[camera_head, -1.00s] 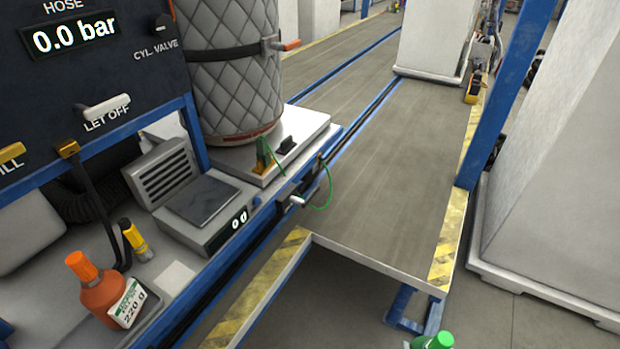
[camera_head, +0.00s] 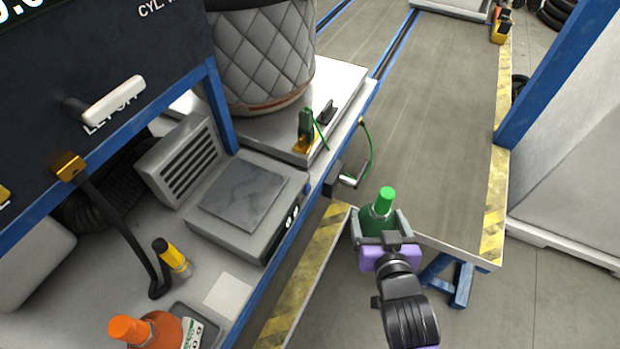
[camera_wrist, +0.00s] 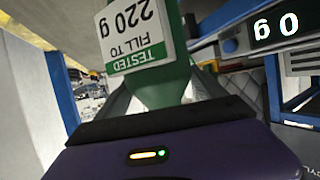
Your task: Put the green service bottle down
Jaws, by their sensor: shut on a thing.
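The green service bottle (camera_head: 379,212) has a bright green cap and is held upright by my gripper (camera_head: 382,226) in the head view. In the wrist view, the green bottle (camera_wrist: 168,88) fills the upper middle, with a white label reading "TESTED FILL TO 220 g". The gripper is shut on the bottle and holds it above the floor, in front of the bench. The bottle's lower part is hidden by the gripper in the head view.
A scale (camera_head: 235,215) with a flat dark plate sits on the bench, beside a white square (camera_head: 228,294). An orange bottle (camera_head: 150,332) and a yellow-black tool (camera_head: 171,257) stand nearer. A blue-framed rack (camera_head: 222,105) rises behind. Hazard-striped edges (camera_head: 308,275) border the walkway.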

